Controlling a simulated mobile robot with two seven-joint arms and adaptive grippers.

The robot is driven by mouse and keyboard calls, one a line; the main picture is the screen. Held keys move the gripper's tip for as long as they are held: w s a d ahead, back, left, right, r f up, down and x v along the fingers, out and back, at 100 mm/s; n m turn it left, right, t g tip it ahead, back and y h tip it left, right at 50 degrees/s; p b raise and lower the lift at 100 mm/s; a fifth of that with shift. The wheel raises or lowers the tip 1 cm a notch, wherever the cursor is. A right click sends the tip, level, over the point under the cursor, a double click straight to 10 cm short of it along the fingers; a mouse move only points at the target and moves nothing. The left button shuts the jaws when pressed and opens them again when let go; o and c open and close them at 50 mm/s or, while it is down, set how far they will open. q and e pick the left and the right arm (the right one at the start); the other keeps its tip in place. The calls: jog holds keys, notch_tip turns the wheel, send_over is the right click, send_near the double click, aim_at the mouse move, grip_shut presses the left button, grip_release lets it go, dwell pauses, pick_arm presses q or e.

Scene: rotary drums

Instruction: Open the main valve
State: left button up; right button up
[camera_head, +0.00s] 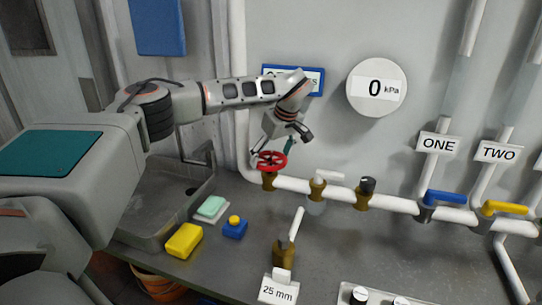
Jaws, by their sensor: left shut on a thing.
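A red handwheel valve (273,161) sits on a brass body at the left end of the white pipe. My left gripper (272,154) reaches down to it from above, and its fingers are shut on the wheel's rim. The fingertips partly cover the wheel, so its exact turn position is hard to tell. A round gauge (376,88) on the wall reads 0 kPa. My right gripper does not show.
Along the pipe are a white-lever valve (328,176), a black-knob valve (367,185), a blue lever (445,197) and a yellow lever (505,208). A yellow block (184,241), blue item (235,229) and brass valve (285,251) stand on the bench.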

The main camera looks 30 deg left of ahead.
pick_arm(q)
jog(key=n, duration=0.1)
jog(key=n+g, duration=0.1)
jog(key=n, duration=0.2)
jog(key=shift+w+r+g, duration=0.1)
jog(key=shift+w+g, duration=0.15)
jog(key=shift+g, duration=0.15)
jog(key=shift+w+n+g, duration=0.1)
jog(key=shift+n+g, duration=0.5)
jog(key=shift+n, duration=1.5)
jog(key=o, duration=1.1)
jog(key=shift+m, duration=0.4)
